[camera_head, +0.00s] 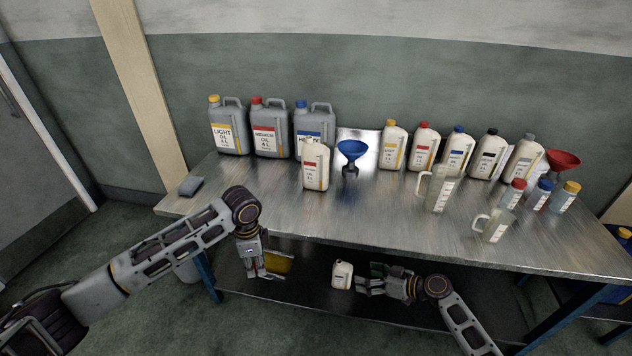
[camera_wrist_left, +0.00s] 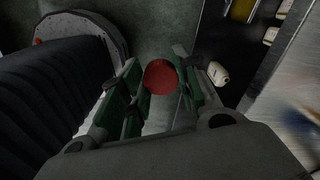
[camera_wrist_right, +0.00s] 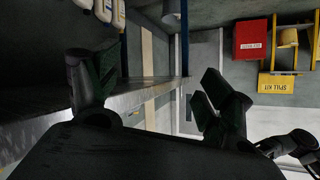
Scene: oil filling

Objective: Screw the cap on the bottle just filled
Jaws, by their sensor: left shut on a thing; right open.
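A white bottle with a red-marked label (camera_head: 315,172) stands upright at the table's front left, beside the blue funnel; no coloured cap shows on its neck. My left gripper (camera_head: 264,272) hangs below and in front of the table edge, left of that bottle. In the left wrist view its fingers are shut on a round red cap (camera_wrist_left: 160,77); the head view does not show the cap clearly. My right gripper (camera_head: 368,285) is low in front of the table, fingers apart and empty. Its spread fingers also show in the right wrist view (camera_wrist_right: 155,88).
Grey jugs (camera_head: 229,140) and capped white bottles (camera_head: 424,147) line the back. Clear measuring jugs (camera_head: 440,192) and small bottles stand at the right. A white container (camera_head: 342,275) is on the lower shelf. The table's front middle is clear.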

